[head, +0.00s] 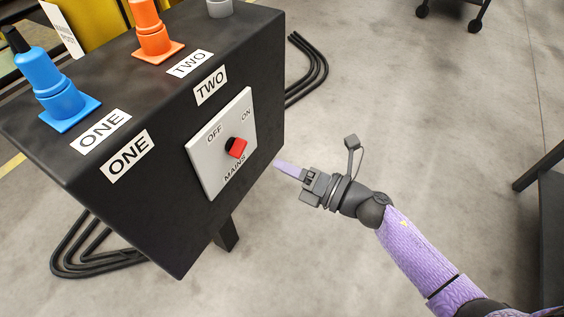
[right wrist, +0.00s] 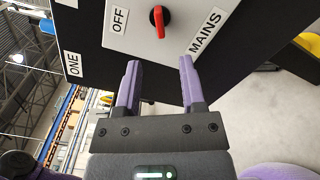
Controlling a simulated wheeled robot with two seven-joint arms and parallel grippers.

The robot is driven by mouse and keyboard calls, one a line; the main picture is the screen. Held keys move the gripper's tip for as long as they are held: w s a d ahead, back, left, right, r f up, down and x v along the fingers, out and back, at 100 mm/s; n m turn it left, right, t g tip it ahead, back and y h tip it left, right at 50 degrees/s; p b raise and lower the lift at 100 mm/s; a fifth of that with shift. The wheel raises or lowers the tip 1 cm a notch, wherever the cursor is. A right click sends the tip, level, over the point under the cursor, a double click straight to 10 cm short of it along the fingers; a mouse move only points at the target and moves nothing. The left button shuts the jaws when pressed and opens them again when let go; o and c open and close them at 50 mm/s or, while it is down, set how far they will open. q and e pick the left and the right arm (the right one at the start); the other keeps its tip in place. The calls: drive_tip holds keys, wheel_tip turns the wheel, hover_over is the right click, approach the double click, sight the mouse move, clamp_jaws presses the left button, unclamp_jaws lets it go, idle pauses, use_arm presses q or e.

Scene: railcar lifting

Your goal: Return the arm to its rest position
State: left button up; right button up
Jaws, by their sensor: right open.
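My right gripper (head: 283,167) is open and empty, just right of the black control box (head: 120,210) in the head view. In the right wrist view its two purple fingers (right wrist: 160,85) are apart with nothing between them. They point toward the box's front face. The red mains switch (head: 236,148) sits on a white plate marked OFF and ON. The switch also shows in the right wrist view (right wrist: 158,20), beyond the fingertips and apart from them. The right arm (head: 420,245) reaches in from the lower right. My left gripper is not in view.
A blue connector (head: 45,80) and an orange connector (head: 152,35) stand on the box top. Black cables (head: 305,70) show behind it and more lie below. A dark stand (head: 545,220) is at the right edge. Open concrete floor lies between the box and the stand.

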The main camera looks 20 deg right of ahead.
drive_tip(key=s+d+f+m+g+h+p, duration=0.1)
drive_tip(key=s+d+f+m+h+p, duration=0.3)
drive_tip(key=f+m, duration=0.45)
drive_tip(key=s+d+f+m+g+h+p, duration=0.1)
drive_tip(key=s+d+f+m+h+p, duration=0.1)
drive_tip(key=s+d+f+m+h, duration=0.55)
use_arm(q)
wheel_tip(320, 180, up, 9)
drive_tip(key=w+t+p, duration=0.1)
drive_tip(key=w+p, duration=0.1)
drive_tip(key=p, duration=0.1)
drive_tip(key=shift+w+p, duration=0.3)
use_arm(e)
drive_tip(key=s+f+m+g, duration=0.3)
drive_tip(key=s+m, duration=0.1)
drive_tip(key=s, duration=0.6)
drive_tip(key=s+f+m+g+h, duration=0.1)
drive_tip(key=s+f+m+g, duration=0.2)
drive_tip(key=s, duration=0.8)
drive_tip(key=s+f+m+g+h, duration=0.1)
drive_tip(key=s+f+m+g, duration=0.2)
drive_tip(key=s, duration=0.8)
drive_tip(key=m+g, duration=0.2)
drive_tip(key=m, duration=0.2)
drive_tip(key=shift+a, duration=0.3)
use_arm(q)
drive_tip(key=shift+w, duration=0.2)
use_arm(e)
drive_tip(key=shift+w, duration=0.15)
